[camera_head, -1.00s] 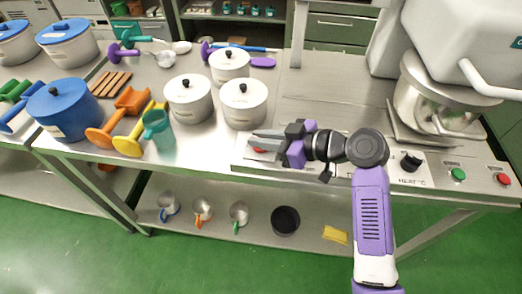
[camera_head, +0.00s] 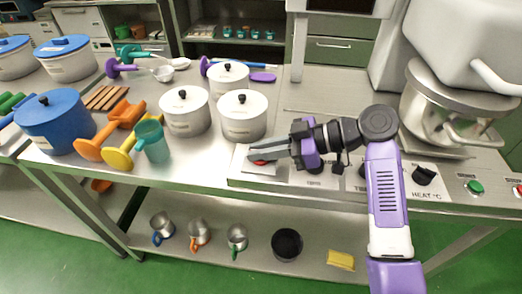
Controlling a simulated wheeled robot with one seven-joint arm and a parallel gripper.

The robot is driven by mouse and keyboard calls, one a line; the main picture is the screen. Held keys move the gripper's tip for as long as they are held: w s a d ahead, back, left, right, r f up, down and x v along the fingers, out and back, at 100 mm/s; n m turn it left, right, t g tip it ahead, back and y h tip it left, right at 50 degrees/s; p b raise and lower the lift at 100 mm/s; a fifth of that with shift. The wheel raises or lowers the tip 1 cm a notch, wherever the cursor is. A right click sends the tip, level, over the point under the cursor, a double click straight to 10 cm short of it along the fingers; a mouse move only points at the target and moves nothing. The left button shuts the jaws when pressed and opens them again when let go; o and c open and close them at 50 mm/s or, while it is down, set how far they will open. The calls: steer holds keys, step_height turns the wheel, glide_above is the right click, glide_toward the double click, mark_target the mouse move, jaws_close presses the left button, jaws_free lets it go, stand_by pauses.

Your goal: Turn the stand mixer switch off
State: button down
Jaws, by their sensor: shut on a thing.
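The large white stand mixer (camera_head: 455,45) stands at the right of the counter, with its steel bowl (camera_head: 440,108) under the head. A control panel (camera_head: 238,176) runs along the counter's front edge. At its left end is a small red switch (camera_head: 261,162), mostly covered by my fingers. My gripper (camera_head: 256,150) points left, low over the panel, with its grey fingers closed at this red switch. The fingers hide its shape, so I cannot tell its setting.
Further right on the panel are a black heat knob (camera_head: 424,174), a green button (camera_head: 475,187) and a red button (camera_head: 518,190). White lidded pots (camera_head: 243,115) stand close behind my gripper. A teal jug (camera_head: 152,141) and scoops lie to the left.

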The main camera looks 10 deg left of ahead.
steer(key=shift+f, duration=0.2)
steer(key=c, duration=1.5)
jaws_free()
steer(key=shift+o, duration=0.2)
steer(key=shift+r, duration=0.15)
step_height(320, 180, up, 20)
